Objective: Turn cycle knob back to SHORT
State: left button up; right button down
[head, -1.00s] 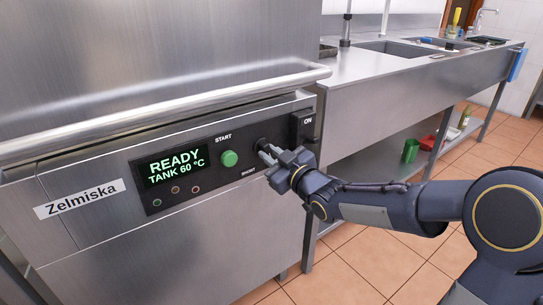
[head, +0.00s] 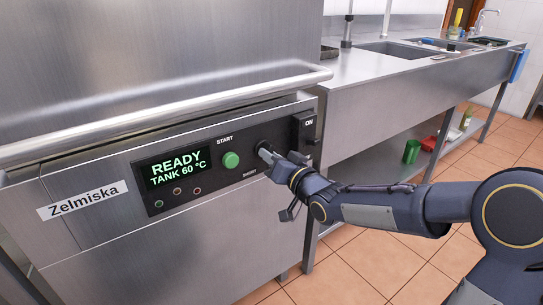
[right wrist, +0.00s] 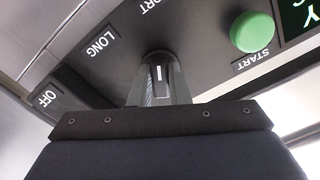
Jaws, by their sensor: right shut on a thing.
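The dark cycle knob (head: 263,146) is on the black control panel, right of the green START button. My right gripper (head: 268,155) is shut on it and hides most of it in the head view. In the right wrist view, the gripper (right wrist: 160,88) has its fingers on both sides of the knob (right wrist: 158,72). The knob's white mark runs up the picture, roughly toward a label cut to "ORT" (right wrist: 150,5). The LONG label (right wrist: 96,43) and the OFF label (right wrist: 47,97) lie to the left. My left gripper is not in view.
The green START button (head: 230,160) is close to the knob. The display (head: 177,168) reads READY, TANK 60 °C. A black ON switch (head: 304,128) is right of the knob. A long bar handle (head: 170,112) runs above the panel. A steel sink counter (head: 385,75) stands at right.

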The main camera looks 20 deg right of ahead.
jog(key=shift+m, duration=0.6)
jog(key=c, duration=1.4)
grip_release()
jog(key=shift+o, duration=0.2)
jog(key=p+v, duration=0.2)
jog(key=v, duration=0.5)
jog(key=shift+s, duration=0.4)
jog(key=shift+d, duration=0.15)
